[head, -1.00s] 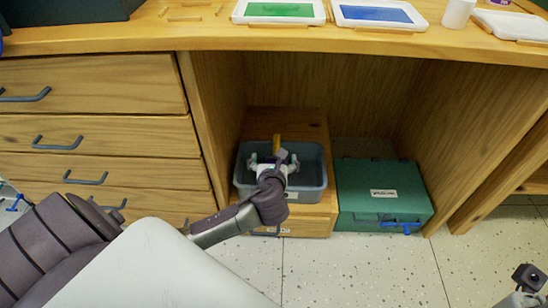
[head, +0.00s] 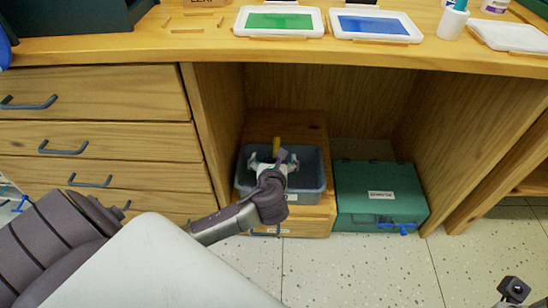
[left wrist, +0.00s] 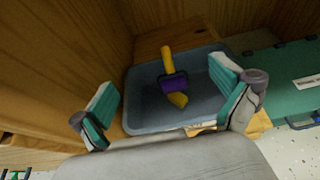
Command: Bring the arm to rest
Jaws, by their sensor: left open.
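My left gripper (head: 272,163) is over the grey bin (head: 322,178) in the open bay under the counter. In the left wrist view its two teal-and-white fingers (left wrist: 165,105) stand wide apart with nothing between them. A tool with a yellow handle and a purple block (left wrist: 173,82) lies in the bin beyond the fingers; its yellow end (head: 277,146) shows in the head view. The gripper's wrist hides part of the bin in the head view. A small grey part at the lower right edge may belong to my right gripper (head: 513,290); its fingers cannot be made out.
The bin stands on a low wooden box (head: 310,224). A green case (head: 380,195) is right of it. Drawers with dark handles (head: 62,148) are on the left. Green (head: 280,21) and blue (head: 374,25) trays lie on the counter above. The speckled floor in front is clear.

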